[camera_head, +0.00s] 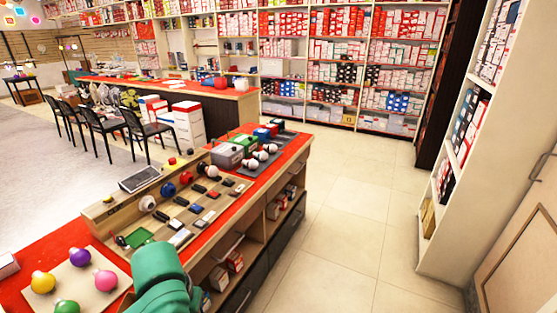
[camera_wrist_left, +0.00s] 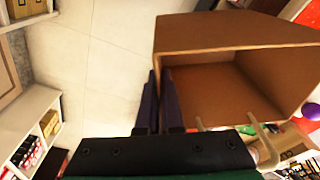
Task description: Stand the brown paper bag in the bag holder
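The brown paper bag (camera_wrist_left: 245,32) shows large in the left wrist view, with its open mouth facing the camera and a pale curved handle (camera_wrist_left: 266,143) at its lower right. My left gripper (camera_wrist_left: 163,75) has its two dark fingers close together at the bag's left edge, one on each side of the wall, pinching it. The bag's lower part is hidden. In the head view, a green link of my arm rises at the bottom, and neither gripper nor the bag shows there. I cannot make out the bag holder in either view.
A red-topped counter (camera_head: 42,243) runs diagonally, bearing a board with colored bulbs (camera_head: 95,290), a wooden display with several small items (camera_head: 185,210) and a grey box (camera_head: 228,153). Tiled floor (camera_head: 345,220) is clear to its right. A white shelf (camera_head: 462,160) stands at right.

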